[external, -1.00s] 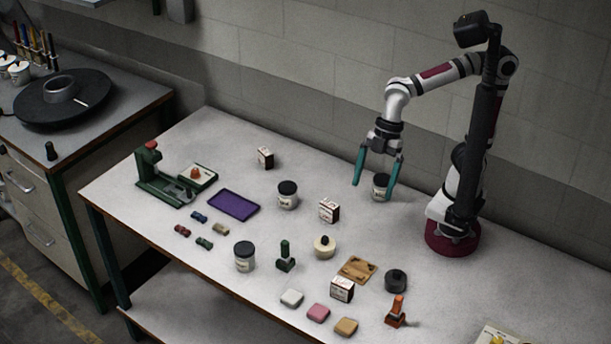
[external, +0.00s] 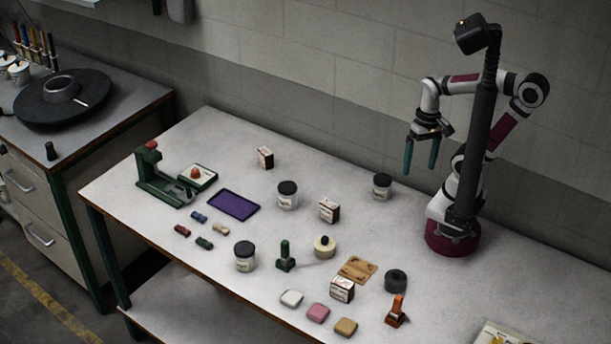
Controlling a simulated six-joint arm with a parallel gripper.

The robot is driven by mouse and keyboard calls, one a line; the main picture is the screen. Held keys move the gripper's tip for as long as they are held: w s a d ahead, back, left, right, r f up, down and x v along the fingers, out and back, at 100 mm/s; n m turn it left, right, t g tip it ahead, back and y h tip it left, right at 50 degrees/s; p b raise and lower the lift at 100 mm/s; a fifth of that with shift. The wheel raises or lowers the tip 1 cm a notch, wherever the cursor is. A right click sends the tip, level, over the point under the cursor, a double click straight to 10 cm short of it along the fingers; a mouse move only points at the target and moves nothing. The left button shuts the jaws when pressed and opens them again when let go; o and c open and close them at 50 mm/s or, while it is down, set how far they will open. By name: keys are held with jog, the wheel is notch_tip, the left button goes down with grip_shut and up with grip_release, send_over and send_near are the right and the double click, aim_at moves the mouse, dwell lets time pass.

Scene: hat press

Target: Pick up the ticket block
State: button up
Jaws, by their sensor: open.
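I cannot tell for sure which thing is the ticket block. Three small white blocks with dark brown sides and print stand on the table: one at the back (external: 265,158), one near the middle (external: 328,210), and one at the front (external: 342,289) by a wooden piece. My gripper (external: 420,170) has two teal fingers pointing down, apart and empty. It hangs above the back right of the table, beside my base and well away from all three blocks. A lidded jar (external: 382,188) stands below and left of it.
Other lidded jars (external: 287,195) (external: 245,257), a green stamp (external: 285,257), a cream round piece (external: 324,247), an orange-red tool (external: 396,311) and coloured pads (external: 318,313) crowd the table. A green press (external: 160,180) and purple tray (external: 233,205) are left.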

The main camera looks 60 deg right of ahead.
aim_at(339, 293)
jog(key=a+f+m+g+y, duration=0.25)
jog(key=a+y, duration=0.35)
jog(key=a, duration=0.6)
jog(key=a+f+m+g+y, duration=0.15)
jog(key=a+g+y, duration=0.3)
jog(key=a, duration=0.75)
jog(key=w+a+f+m+t, duration=0.1)
jog(key=f+m+t, duration=0.1)
jog(key=f, duration=0.3)
jog(key=a+f+m+t+y, duration=0.1)
jog(key=a+f+m+t, duration=0.1)
jog(key=f+m, duration=0.1)
jog(key=w+a+f+m+t, duration=0.1)
jog(key=a+f+m+t, duration=0.1)
jog(key=f, duration=0.4)
jog(key=shift+w+f+m, duration=0.3)
jog(key=shift+w+f, duration=0.05)
jog(key=x, duration=0.7)
jog(key=shift+w+a+f, duration=0.25)
jog(key=c, duration=1.4)
jog(key=shift+r, duration=0.1)
